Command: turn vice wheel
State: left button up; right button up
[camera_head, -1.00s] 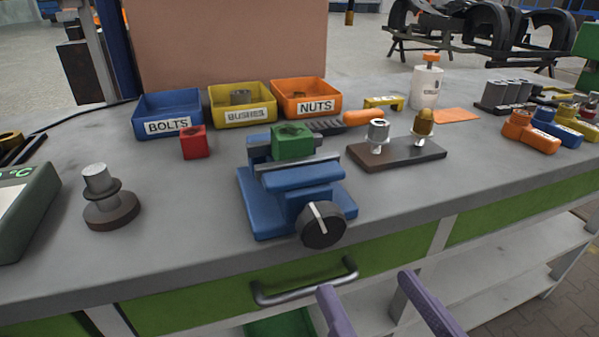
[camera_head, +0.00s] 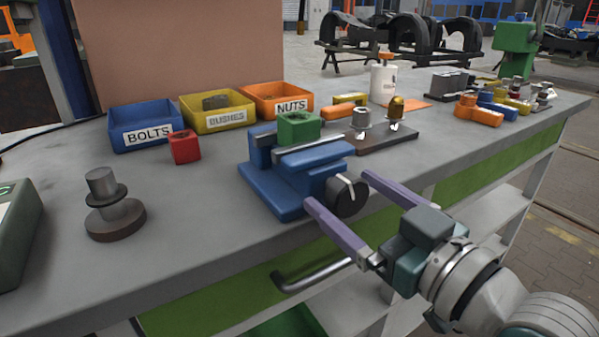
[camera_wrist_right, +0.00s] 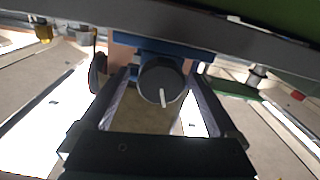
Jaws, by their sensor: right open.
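The blue vice (camera_head: 290,180) sits at the front edge of the grey bench with a green block (camera_head: 298,128) at its jaws. Its black wheel (camera_head: 347,196), with a white mark, faces the front. My right gripper (camera_head: 335,192) is open, its two purple fingers pointing at the wheel from the front. In the right wrist view the wheel (camera_wrist_right: 161,82) shows between the fingertips, its white mark pointing down. I cannot tell whether the fingers touch it. My left gripper is not in view.
Blue, yellow and orange bins (camera_head: 146,125) stand behind the vice. A red block (camera_head: 184,147) and a grey flanged part (camera_head: 112,205) are to the left. A dark plate with two fittings (camera_head: 384,137) is to the right. A drawer handle (camera_head: 312,276) juts out below.

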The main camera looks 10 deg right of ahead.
jog(key=shift+w+a, duration=0.15)
jog(key=shift+w, duration=0.2)
jog(key=c, duration=1.4)
